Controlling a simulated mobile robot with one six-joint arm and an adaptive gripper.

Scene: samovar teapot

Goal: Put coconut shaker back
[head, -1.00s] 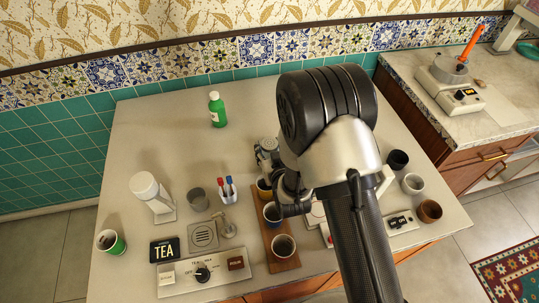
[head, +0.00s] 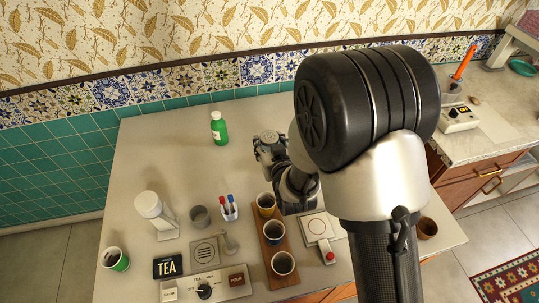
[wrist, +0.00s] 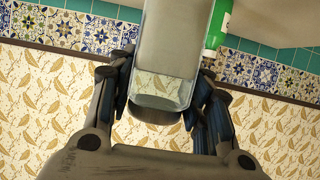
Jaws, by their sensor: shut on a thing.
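My gripper (wrist: 163,82) is shut on the shaker (wrist: 178,38), a pale grey, partly see-through container with a dark round end, gripped between both fingers in the wrist view. In the head view my gripper (head: 270,150) is over the middle of the table, behind the wooden board and to the right of the green bottle. I cannot clearly tell the shaker from the gripper in the head view. The bottle (head: 219,129) stands upright near the back and also shows at the upper right of the wrist view (wrist: 217,28).
A wooden board (head: 268,248) holds three cups. The back left of the table (head: 160,145) is clear. My arm hides the table's right part.

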